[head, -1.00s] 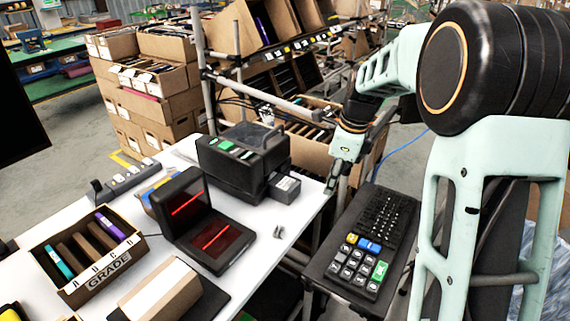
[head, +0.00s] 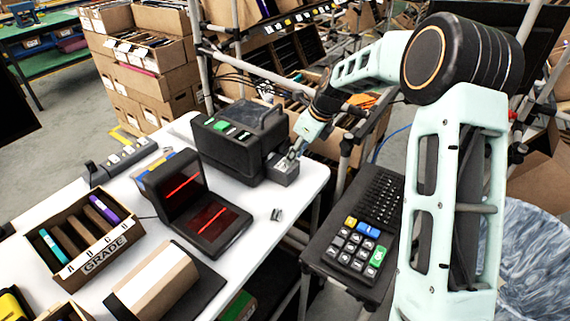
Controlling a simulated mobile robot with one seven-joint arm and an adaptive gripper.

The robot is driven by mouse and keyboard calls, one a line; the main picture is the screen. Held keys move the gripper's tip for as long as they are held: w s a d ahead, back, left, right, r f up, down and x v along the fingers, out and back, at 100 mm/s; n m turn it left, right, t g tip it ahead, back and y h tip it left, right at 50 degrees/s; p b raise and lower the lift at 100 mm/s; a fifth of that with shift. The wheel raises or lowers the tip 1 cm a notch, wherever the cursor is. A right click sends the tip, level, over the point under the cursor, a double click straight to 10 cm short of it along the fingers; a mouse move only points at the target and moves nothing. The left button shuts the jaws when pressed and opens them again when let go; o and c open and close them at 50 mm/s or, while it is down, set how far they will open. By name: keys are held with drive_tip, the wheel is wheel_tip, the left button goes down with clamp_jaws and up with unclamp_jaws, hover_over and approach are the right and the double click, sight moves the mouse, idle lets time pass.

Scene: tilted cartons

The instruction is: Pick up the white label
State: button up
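A black label printer (head: 232,145) with green buttons stands at the table's back right. A small grey box (head: 284,174) juts from its right front, with a pale top; I cannot clearly make out a separate white label there. My gripper (head: 293,154) points down and left, right at or just above this box. Its fingers are too small to show whether they are open or shut, and I cannot tell whether they touch anything. A tan carton (head: 138,291) with a broad white strip (head: 160,277) lies at the front left.
A black scanner with red lines (head: 212,231) stands mid-table. A small grey piece (head: 277,214) lies near the right edge. A GRADE box (head: 97,257) is at left. A keypad (head: 352,245) stands right of the table. White table surface (head: 252,236) is clear around the grey piece.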

sight(291, 168)
drive_tip(key=shift+x, duration=1.7)
drive_tip(key=shift+w, duration=0.1)
drive_tip(key=c, duration=0.5)
drive_tip(key=shift+r, duration=0.15)
